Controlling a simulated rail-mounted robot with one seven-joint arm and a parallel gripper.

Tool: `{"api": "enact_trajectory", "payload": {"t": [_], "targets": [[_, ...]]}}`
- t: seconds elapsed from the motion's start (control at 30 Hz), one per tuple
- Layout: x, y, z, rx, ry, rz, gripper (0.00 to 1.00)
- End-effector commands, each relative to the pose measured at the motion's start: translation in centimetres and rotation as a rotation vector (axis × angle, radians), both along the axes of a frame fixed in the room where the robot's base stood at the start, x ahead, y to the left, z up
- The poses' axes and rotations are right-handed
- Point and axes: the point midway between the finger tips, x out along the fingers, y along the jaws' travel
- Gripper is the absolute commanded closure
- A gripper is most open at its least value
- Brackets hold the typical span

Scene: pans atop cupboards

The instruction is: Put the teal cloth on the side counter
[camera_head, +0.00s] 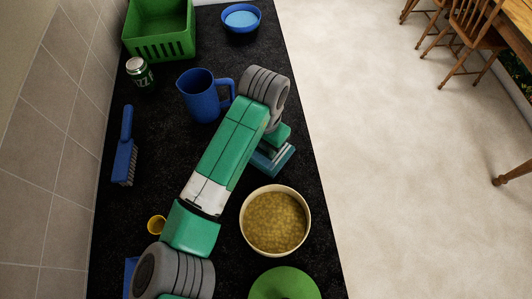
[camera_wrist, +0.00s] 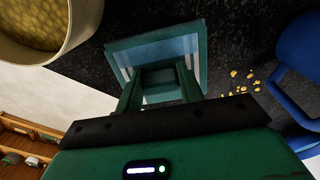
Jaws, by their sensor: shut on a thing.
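The teal cloth (camera_head: 285,163) is a flat folded square with pale stripes, over the black counter (camera_head: 225,264) beside a cream pot. It also shows in the wrist view (camera_wrist: 158,42), with its bands crossing in front of the fingers. My gripper (camera_wrist: 160,82) is shut on the cloth, a green finger on each side of its near part. In the head view my arm hides most of the gripper and part of the cloth. I cannot tell whether the cloth touches the counter.
The cream pot (camera_head: 275,221) of yellow food stands close to the cloth, with a green round thing (camera_head: 285,284) below it. A blue pitcher (camera_head: 201,98), blue brush (camera_head: 124,150), green can (camera_head: 140,73), green crate (camera_head: 160,43) and blue bowl (camera_head: 241,20) share the counter. Yellow crumbs (camera_wrist: 240,89) lie nearby.

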Motion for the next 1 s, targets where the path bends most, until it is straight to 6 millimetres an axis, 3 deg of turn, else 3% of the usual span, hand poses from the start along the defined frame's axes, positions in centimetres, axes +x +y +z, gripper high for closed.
{"api": "enact_trajectory", "payload": {"t": [0.23, 0.43, 0.73, 0.77, 0.8, 0.87, 1.0], "targets": [[0.0, 0.0, -1.2, 0.000, 0.001, -0.001, 0.96], [0.0, -0.1, -4.3, 0.000, 0.001, -0.002, 0.96], [0.0, -0.1, -4.7, -0.001, -0.001, -0.002, 0.96], [0.0, -0.1, -4.7, -0.001, -0.001, -0.002, 0.61], [0.0, -0.1, -4.6, -0.001, -0.001, -0.002, 0.53], [0.0, -0.1, -4.6, -0.001, -0.001, -0.002, 0.41], [0.0, -0.1, -4.6, -0.001, -0.001, -0.002, 0.41]]}}
